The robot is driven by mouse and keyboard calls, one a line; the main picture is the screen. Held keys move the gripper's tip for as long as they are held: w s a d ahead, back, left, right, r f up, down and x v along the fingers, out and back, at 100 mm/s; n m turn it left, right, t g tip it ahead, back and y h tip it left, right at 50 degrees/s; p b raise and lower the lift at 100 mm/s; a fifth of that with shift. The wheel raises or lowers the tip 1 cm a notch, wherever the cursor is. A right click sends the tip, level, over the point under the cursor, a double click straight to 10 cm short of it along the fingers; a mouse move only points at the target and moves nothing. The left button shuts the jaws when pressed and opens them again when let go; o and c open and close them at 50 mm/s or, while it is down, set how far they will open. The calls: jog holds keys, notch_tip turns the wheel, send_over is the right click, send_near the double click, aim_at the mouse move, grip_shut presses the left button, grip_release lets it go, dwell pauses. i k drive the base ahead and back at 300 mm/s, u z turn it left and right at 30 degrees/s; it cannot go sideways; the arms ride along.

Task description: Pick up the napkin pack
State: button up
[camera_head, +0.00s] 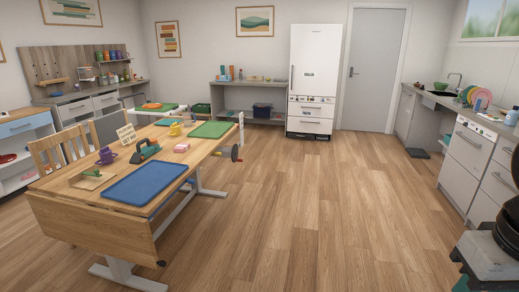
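A small pink pack (181,148), which looks like the napkin pack, lies on the wooden table (215,148) at left. It sits to the right of a dark green tool-like object (145,151) and below a yellow cup (175,128). It is too small in the picture to read any print on it. Part of my own dark and grey body shows at the lower right edge, far from the table. My gripper is not seen, so its state is hidden.
A blue mat (146,187), a green mat (212,129), a purple mug (106,156) and a small sign (126,134) share the table. A crank wheel (235,153) sticks out from its right side. The wooden floor (330,215) right of the table is clear.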

aim_at(182, 147)
jog(key=u, duration=0.1)
jog(key=i, duration=2)
jog(key=u, duration=0.85)
jog(key=i, duration=2.05)
jog(key=u, duration=0.65)
